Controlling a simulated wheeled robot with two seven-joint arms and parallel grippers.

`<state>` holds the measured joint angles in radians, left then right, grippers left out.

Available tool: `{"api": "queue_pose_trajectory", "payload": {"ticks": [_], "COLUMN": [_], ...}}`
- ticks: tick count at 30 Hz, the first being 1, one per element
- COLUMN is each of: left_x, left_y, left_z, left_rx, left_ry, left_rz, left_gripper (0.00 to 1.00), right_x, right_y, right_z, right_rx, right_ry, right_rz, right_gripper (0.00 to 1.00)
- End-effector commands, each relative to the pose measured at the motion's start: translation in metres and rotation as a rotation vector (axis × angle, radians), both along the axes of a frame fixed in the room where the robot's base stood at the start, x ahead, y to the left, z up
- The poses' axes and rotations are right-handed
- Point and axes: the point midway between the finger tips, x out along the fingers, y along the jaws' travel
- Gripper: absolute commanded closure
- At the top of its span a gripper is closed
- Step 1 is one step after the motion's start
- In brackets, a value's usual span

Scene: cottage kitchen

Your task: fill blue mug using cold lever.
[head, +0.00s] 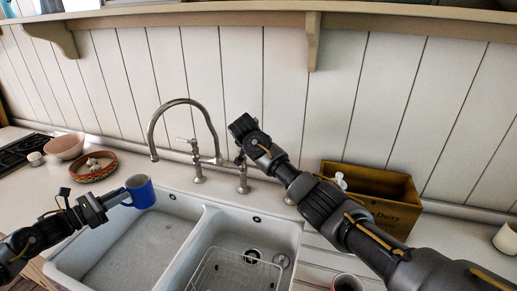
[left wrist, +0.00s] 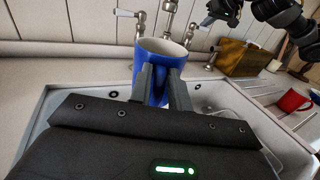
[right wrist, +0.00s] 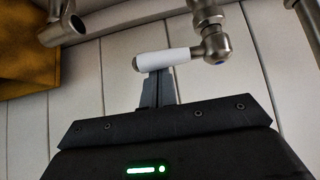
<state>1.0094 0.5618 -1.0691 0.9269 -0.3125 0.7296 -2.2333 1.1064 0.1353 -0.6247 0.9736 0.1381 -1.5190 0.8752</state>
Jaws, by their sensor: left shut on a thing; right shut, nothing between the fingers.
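The blue mug (head: 141,193) is upright in my left gripper (head: 118,197), over the rear left edge of the sink. In the left wrist view the fingers are closed on the mug (left wrist: 158,92). The tap spout (head: 154,152) arches to the right of the mug and above it; its mouth is not over the mug. The right wrist view shows the cold lever (right wrist: 165,59), white with a blue dot on its metal hub. My right gripper (right wrist: 158,88) is shut and empty, its tips right at the lever; contact is unclear. In the head view that gripper hides most of this lever.
The double sink (head: 205,232) has a wire rack (head: 235,272) in its right basin. A wooden box (head: 385,193) stands behind my right arm. A patterned bowl (head: 94,170) and a pink bowl (head: 65,146) stand at left. A red mug (left wrist: 292,100) is at right.

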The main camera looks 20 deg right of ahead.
Motion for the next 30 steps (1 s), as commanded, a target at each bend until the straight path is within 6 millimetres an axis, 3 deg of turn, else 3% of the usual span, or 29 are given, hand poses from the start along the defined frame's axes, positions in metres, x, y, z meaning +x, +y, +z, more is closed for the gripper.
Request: {"api": "queue_pose_trajectory", "payload": {"ticks": [8,20,30], "left_x": [0.0,0.0,0.0], "left_y": [0.0,0.0,0.0], "left_z": [0.001,0.001,0.001], "left_rx": [-0.001,-0.001,-0.001], "left_ry": [-0.003,-0.003,-0.003], "left_rz": [0.0,0.0,0.0], "left_gripper": [1.0,1.0,1.0], "right_x": [-0.005,-0.02,-0.026], "right_y": [0.005,0.024,0.042], "right_z": [0.0,0.0,0.0], "right_rx": [-0.001,-0.003,-0.001], "right_ry": [0.001,0.0,-0.001], "right_rz": [-0.101,-0.439,-0.45], "right_gripper": [1.0,1.0,1.0]}}
